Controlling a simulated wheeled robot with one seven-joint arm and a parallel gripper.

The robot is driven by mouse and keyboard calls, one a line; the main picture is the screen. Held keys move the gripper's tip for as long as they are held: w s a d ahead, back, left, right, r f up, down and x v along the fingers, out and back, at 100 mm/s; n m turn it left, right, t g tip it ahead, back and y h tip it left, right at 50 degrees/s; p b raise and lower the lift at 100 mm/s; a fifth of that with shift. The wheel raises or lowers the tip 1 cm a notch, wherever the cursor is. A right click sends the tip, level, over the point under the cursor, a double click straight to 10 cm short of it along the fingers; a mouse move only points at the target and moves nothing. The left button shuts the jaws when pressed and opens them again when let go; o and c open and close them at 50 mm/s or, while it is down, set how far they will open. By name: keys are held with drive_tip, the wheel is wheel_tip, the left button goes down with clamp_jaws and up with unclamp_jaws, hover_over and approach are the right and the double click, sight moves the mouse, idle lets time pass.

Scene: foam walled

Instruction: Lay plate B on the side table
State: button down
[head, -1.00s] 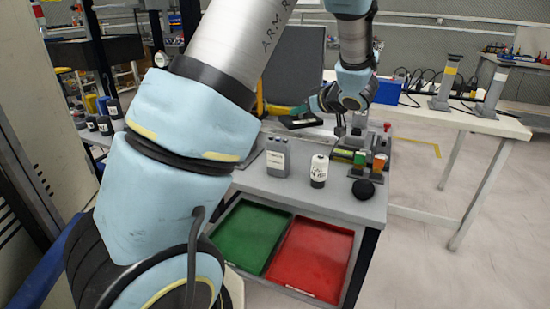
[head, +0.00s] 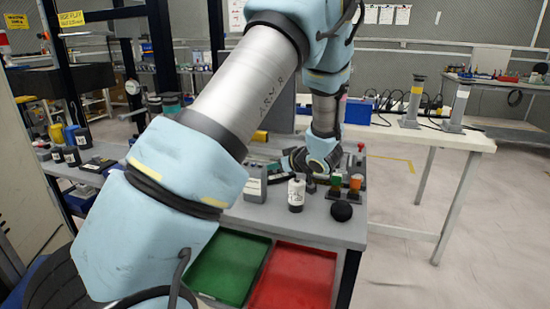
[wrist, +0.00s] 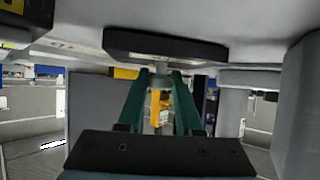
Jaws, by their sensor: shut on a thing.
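In the wrist view, a flat dark plate (wrist: 165,50) with a pale label strip lies across the top of the picture. A grey knob or stem joins it, and the two green fingers of my gripper (wrist: 160,78) close on this stem. I cannot read a letter on the plate. In the head view my gripper (head: 279,168) is low over the back of the grey workbench (head: 300,220), and the plate is mostly hidden. I cannot tell whether it touches the bench. A grey side surface (head: 92,178) with bottles stands at the left.
On the workbench near my gripper stand a grey canister (head: 254,184), a white bottle (head: 296,195), a black ball (head: 342,211) and a small rack (head: 350,188). Green (head: 228,268) and red (head: 292,278) trays sit below. A white table (head: 440,138) stands at the right.

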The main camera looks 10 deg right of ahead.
idle(0.3)
drive_tip(key=c, duration=0.6)
unclamp_jaws()
drive_tip(key=shift+f, duration=0.1)
drive_tip(key=v, duration=1.2)
